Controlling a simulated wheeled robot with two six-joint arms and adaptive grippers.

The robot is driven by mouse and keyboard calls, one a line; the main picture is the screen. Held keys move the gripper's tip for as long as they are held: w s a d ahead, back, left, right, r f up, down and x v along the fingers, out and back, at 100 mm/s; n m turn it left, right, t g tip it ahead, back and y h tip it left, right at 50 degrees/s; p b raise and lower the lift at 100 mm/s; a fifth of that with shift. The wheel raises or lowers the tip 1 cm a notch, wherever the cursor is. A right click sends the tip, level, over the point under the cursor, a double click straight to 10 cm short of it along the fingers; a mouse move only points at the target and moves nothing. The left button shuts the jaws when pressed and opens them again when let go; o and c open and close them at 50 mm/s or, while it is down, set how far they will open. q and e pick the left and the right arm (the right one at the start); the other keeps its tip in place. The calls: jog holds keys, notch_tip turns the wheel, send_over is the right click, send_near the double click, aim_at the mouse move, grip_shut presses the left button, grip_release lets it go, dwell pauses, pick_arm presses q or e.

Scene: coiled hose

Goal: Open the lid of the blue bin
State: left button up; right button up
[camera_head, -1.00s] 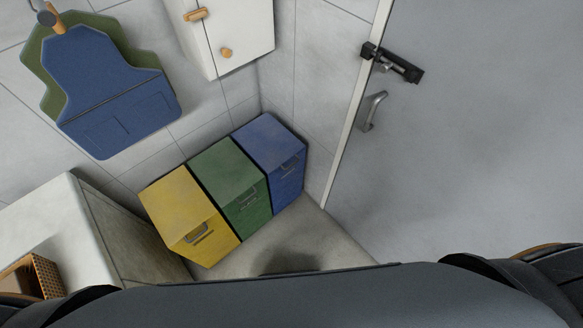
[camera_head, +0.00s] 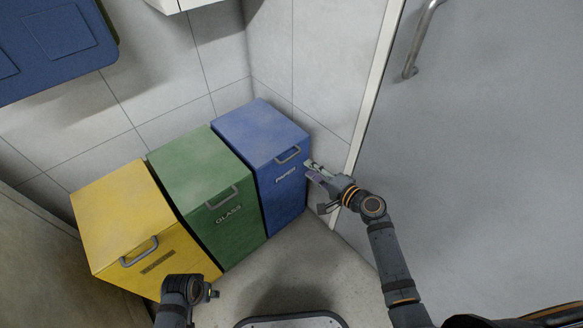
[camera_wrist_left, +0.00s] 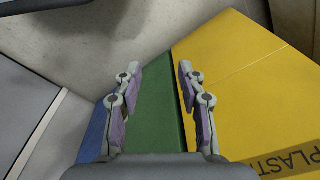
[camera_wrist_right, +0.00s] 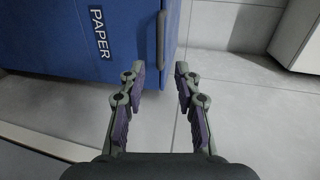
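The blue bin (camera_head: 265,150) stands at the right end of a row of three bins, its lid closed, with a grey handle (camera_head: 288,155) on the front edge and a PAPER label. My right gripper (camera_head: 311,170) is just right of the bin's front, near the handle. In the right wrist view its fingers (camera_wrist_right: 158,75) are apart with nothing between them, and the handle (camera_wrist_right: 161,40) shows beyond them. My left gripper (camera_head: 212,294) is in front of the yellow bin. In the left wrist view its fingers (camera_wrist_left: 157,75) are apart and empty.
The green GLASS bin (camera_head: 205,180) and yellow PLASTIC bin (camera_head: 125,215) stand left of the blue one, lids closed. A grey door (camera_head: 480,150) with a metal handle is at the right. Clear floor (camera_head: 290,260) lies in front of the bins.

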aim_at(291, 157)
jog(key=b+x, duration=0.2)
jog(key=x, duration=0.8)
pick_arm(q)
notch_tip(291, 157, up, 7)
jog(key=d, duration=0.1)
jog(key=shift+s+d, duration=0.15)
jog(key=shift+d, duration=0.05)
pick_arm(e)
jog(key=shift+w+a, duration=0.1)
jog(key=shift+w, duration=0.1)
jog(key=shift+f, duration=0.1)
grip_shut()
